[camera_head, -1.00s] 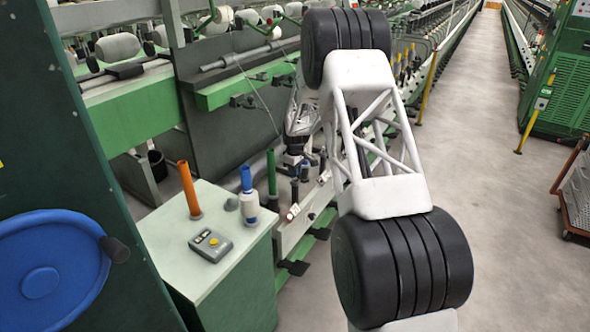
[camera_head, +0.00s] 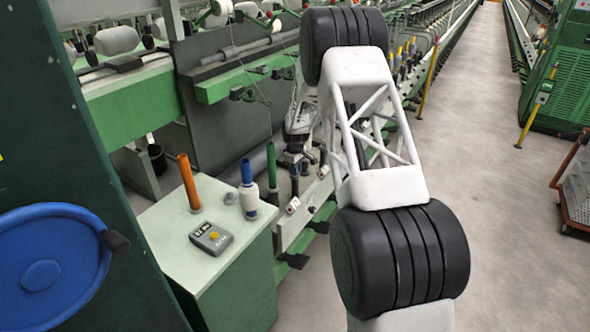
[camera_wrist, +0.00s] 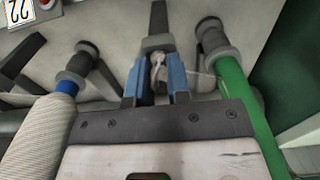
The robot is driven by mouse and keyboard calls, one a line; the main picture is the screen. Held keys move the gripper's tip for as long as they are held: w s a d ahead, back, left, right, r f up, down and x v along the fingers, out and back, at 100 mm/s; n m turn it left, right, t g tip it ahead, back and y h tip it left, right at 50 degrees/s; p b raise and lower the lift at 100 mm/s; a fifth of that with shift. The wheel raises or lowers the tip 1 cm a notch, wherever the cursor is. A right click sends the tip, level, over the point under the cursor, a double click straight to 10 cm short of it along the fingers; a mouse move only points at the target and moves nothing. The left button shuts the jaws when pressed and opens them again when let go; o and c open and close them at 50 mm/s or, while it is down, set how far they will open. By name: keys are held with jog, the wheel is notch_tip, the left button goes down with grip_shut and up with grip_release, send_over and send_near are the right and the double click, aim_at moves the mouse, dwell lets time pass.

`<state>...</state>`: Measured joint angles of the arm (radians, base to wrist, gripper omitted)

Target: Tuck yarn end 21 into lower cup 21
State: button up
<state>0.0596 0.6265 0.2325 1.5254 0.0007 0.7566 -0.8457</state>
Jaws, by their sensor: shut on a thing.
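My gripper (camera_wrist: 157,85) shows its two blue fingers in the wrist view, closed around a small whitish tuft, the yarn end (camera_wrist: 158,66). A thin pale strand runs from it to the right, towards the upper end of a green tube (camera_wrist: 243,115). A grey rounded piece with a dark bar (camera_wrist: 158,41) lies just beyond the fingertips; I cannot tell whether it is lower cup 21 or whether the yarn touches it. In the head view my gripper (camera_head: 296,160) is small and partly hidden among the spindles, beside the green tube (camera_head: 272,168).
A yarn-wound bobbin on a blue tube (camera_wrist: 40,135) stands close left of my gripper. Dark knobbed spindles (camera_wrist: 88,57) (camera_wrist: 211,36) flank it. A label reading 22 (camera_wrist: 18,12) is at top left. A cabinet top (camera_head: 165,225) holds an orange tube (camera_head: 189,182), a bobbin (camera_head: 248,195) and a control box (camera_head: 211,238).

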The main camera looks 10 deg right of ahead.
jog(key=o, duration=0.7)
jog(key=shift+r, duration=0.1)
notch_tip(320, 180, up, 7)
jog(key=shift+r, duration=0.35)
dwell(0.8)
